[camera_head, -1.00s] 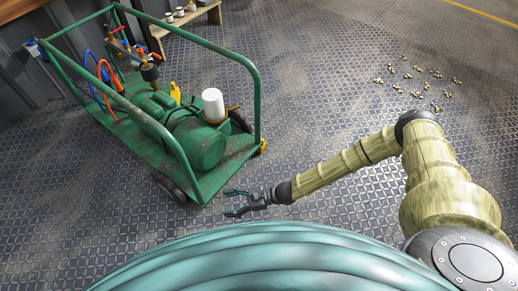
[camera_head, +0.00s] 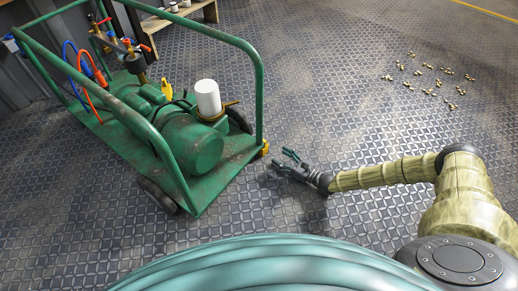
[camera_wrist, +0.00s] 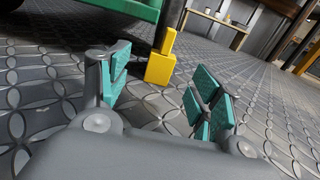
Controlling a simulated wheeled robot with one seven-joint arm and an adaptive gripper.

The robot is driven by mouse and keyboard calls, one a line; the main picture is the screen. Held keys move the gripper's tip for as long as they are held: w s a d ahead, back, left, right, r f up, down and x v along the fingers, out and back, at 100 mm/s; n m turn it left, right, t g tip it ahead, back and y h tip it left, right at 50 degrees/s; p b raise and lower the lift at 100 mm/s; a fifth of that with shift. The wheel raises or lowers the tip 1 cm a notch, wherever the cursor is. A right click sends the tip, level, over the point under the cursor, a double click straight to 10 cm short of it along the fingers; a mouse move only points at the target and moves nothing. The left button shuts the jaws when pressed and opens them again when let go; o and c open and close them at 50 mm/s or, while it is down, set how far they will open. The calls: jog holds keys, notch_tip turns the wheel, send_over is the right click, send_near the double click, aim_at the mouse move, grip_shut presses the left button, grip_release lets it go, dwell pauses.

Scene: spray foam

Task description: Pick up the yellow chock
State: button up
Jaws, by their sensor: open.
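The yellow chock (camera_head: 265,148) sits on the floor at the near right corner of the green cart, beside its wheel. In the wrist view the chock (camera_wrist: 160,68) stands upright ahead, in line with the gap between the fingers, with a taller narrow part above a block-shaped base. My gripper (camera_head: 284,161) is open and empty, low over the floor, just right of and in front of the chock. In the wrist view its teal-padded fingers (camera_wrist: 160,98) are spread apart and do not touch the chock.
The green cart (camera_head: 258,85) with its pump and rails stands just left of and behind the chock. Several small brass-coloured pieces (camera_head: 430,75) lie on the floor at the upper right. A low wooden bench (camera_head: 178,20) stands at the back.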

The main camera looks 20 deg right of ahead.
aim_at(266, 148)
jog(key=b+x, duration=0.1)
jog(key=x, duration=0.3)
jog(key=shift+w+a+f+b, duration=0.1)
jog(key=shift+w+a+b, duration=0.05)
jog(key=shift+b, duration=0.25)
jog(key=b+x, duration=0.1)
jog(key=x, duration=0.1)
jog(key=b+x, duration=0.2)
jog(key=shift+w+d, duration=0.25)
jog(key=shift+d, duration=0.05)
jog(key=shift+w+a+r+b, duration=0.25)
jog(key=shift+w+a+b, duration=0.2)
jog(key=shift+w, duration=0.2)
jog(key=shift+c, duration=0.4)
jog(key=c, duration=1)
jog(key=shift+c, duration=0.6)
jog(key=shift+r, duration=0.1)
